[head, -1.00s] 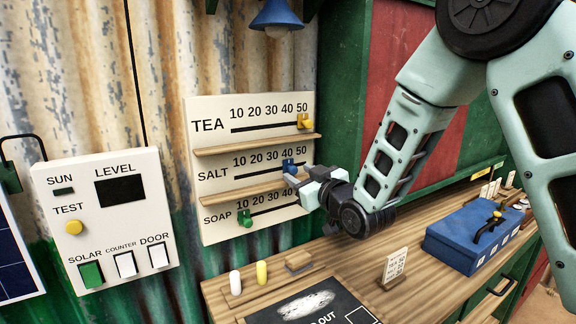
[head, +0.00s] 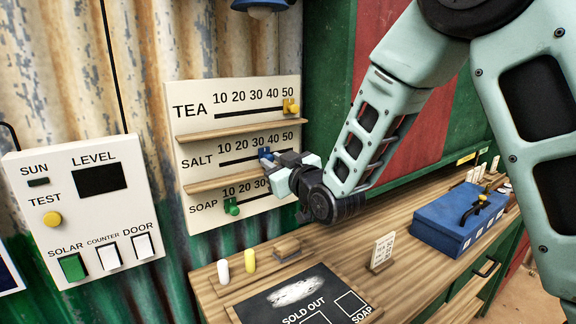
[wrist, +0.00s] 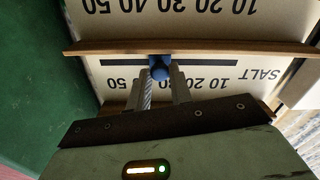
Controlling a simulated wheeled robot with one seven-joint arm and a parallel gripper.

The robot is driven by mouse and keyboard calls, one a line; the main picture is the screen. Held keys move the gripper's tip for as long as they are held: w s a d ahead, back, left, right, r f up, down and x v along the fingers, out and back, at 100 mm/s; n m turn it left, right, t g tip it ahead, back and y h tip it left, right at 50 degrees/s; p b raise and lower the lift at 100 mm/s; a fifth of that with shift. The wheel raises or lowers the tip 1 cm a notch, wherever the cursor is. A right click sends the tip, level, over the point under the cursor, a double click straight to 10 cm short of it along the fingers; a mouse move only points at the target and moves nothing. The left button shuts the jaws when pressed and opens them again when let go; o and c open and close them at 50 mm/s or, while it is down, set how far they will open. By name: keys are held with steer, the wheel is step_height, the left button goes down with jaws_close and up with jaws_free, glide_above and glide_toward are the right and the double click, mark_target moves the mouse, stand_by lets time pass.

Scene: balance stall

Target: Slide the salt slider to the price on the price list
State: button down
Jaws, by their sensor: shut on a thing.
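The salt slider, a blue knob (head: 265,153), sits on the slot of the SALT row of the white price board (head: 180,217). My gripper (head: 272,160) is shut on it from the front. In the wrist view the blue knob (wrist: 160,70) lies between my two fingertips (wrist: 160,82).
The yellow tea slider (head: 290,107) is at 50. The green soap slider (head: 232,207) is near the low end. Wooden ledges (head: 240,131) run between the rows, close above and below my gripper. A blue box (head: 455,222) and a blackboard (head: 300,293) are on the counter.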

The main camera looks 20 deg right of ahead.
steer(key=s+a, duration=0.1)
steer(key=a, duration=0.2)
steer(key=a+b, duration=0.1)
steer(key=a, duration=0.2)
steer(key=s+a+b, duration=0.1)
steer(key=a, duration=0.2)
steer(key=shift+s+a, duration=0.35)
steer(key=shift+a, duration=0.05)
steer(key=c, duration=1.3)
jaws_free()
steer(key=shift+a, duration=0.15)
steer(key=shift+o, duration=0.2)
steer(key=shift+b, duration=0.3)
steer(key=b+v, duration=1.1)
steer(key=v, duration=0.6)
steer(key=shift+s, duration=0.2)
